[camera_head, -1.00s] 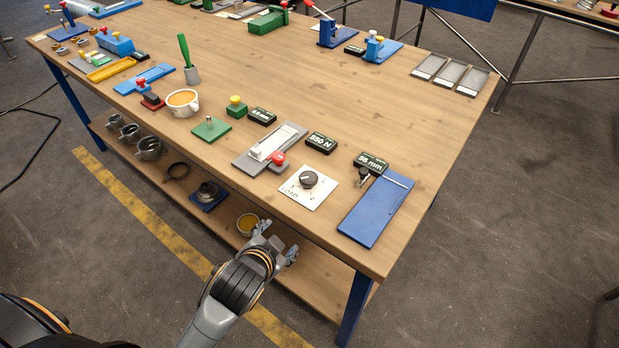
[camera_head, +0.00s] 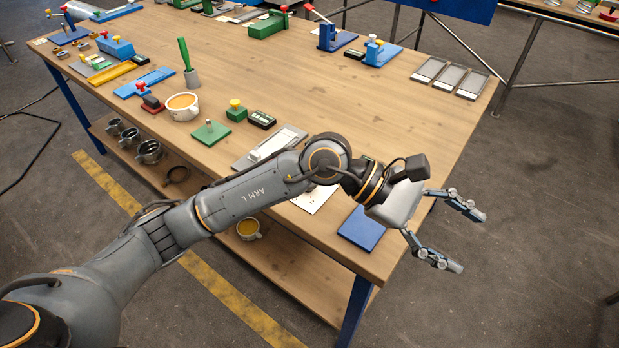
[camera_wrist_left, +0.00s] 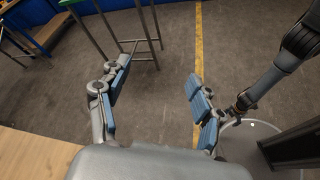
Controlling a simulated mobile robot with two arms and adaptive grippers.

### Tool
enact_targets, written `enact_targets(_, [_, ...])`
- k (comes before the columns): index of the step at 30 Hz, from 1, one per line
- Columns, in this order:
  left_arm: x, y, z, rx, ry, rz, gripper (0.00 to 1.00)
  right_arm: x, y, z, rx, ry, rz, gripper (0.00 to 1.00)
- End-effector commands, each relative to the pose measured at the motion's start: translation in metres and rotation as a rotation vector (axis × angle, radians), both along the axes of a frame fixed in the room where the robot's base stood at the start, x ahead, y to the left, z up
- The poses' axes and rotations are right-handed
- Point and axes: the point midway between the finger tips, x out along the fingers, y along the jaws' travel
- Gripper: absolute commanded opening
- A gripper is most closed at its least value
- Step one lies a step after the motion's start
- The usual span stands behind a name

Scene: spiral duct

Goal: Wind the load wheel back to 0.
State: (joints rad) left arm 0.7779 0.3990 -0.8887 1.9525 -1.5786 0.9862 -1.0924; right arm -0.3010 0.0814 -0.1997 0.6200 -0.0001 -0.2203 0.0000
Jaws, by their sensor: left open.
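The load wheel, a dark knob on a white card, is hidden behind my left arm in the head view. Only part of the white card (camera_head: 316,200) shows below the arm. My left gripper (camera_head: 472,242) is open and empty, past the table's right end and over the floor side, its fingers pointing right. In the left wrist view the open fingers (camera_wrist_left: 157,72) have only floor between them. In that view a dark arm, apparently my right one, comes down at the right; its end is too small to read.
The wooden table (camera_head: 330,95) carries a blue plate (camera_head: 362,230), a grey slide fixture (camera_head: 252,156), a green block (camera_head: 236,110), a small display (camera_head: 262,119) and an orange-filled cup (camera_head: 182,106). The 550 N and 55 mm displays are hidden by my arm. Grey trays (camera_head: 450,76) lie at the far right edge.

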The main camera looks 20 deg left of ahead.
Motion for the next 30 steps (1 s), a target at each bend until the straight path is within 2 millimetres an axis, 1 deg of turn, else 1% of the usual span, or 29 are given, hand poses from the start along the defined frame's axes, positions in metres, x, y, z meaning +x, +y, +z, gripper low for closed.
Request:
enact_targets(1, [0.017, 0.019, -0.025, 0.192, -0.159, -0.042, 0.66, 0.000, 0.000, 0.000, 0.000, 0.000, 0.000, 0.66])
enact_targets(2, [0.027, 0.034, -0.039, 0.308, -0.239, -0.070, 0.66, 0.000, 0.000, -0.001, 0.000, 0.000, 0.000, 0.66])
enact_targets(3, [0.043, 0.056, -0.054, 0.458, -0.337, -0.100, 0.66, 0.000, 0.000, -0.001, 0.000, 0.000, 0.000, 0.66])
enact_targets(5, [0.068, 0.095, -0.067, 0.677, -0.454, -0.138, 0.66, 0.000, 0.000, -0.001, 0.001, 0.000, 0.000, 0.66])
enact_targets(6, [0.084, 0.121, -0.069, 0.811, -0.514, -0.157, 0.66, 0.000, 0.001, -0.001, 0.001, 0.000, 0.000, 0.66])
enact_targets(8, [0.105, 0.158, -0.067, 0.993, -0.577, -0.175, 0.66, 0.000, 0.001, -0.001, 0.001, 0.000, -0.001, 0.66])
enact_targets(9, [0.116, 0.180, -0.062, 1.096, -0.605, -0.184, 0.66, 0.000, 0.001, -0.001, 0.001, 0.000, -0.001, 0.66])
enact_targets(12, [0.134, 0.222, -0.047, 1.289, -0.639, -0.194, 0.66, 0.000, 0.001, -0.001, 0.002, 0.000, -0.001, 0.66])
enact_targets(15, [0.142, 0.245, -0.037, 1.394, -0.646, -0.196, 0.66, 0.000, 0.002, -0.001, 0.002, -0.001, -0.001, 0.66])
enact_targets(17, [0.144, 0.251, -0.037, 1.420, -0.645, -0.198, 0.66, 0.000, 0.002, 0.000, 0.003, 0.000, -0.001, 0.66])
enact_targets(20, [0.147, 0.256, -0.044, 1.431, -0.641, -0.200, 0.66, 0.000, 0.002, 0.002, 0.003, 0.000, -0.001, 0.66])
enact_targets(23, [0.152, 0.259, -0.060, 1.429, -0.639, -0.202, 0.66, 0.000, 0.002, 0.006, 0.003, 0.000, -0.001, 0.66])
enact_targets(30, [0.168, 0.268, -0.108, 1.426, -0.639, -0.200, 0.66, 0.001, 0.002, 0.017, 0.003, -0.001, -0.001, 0.66])
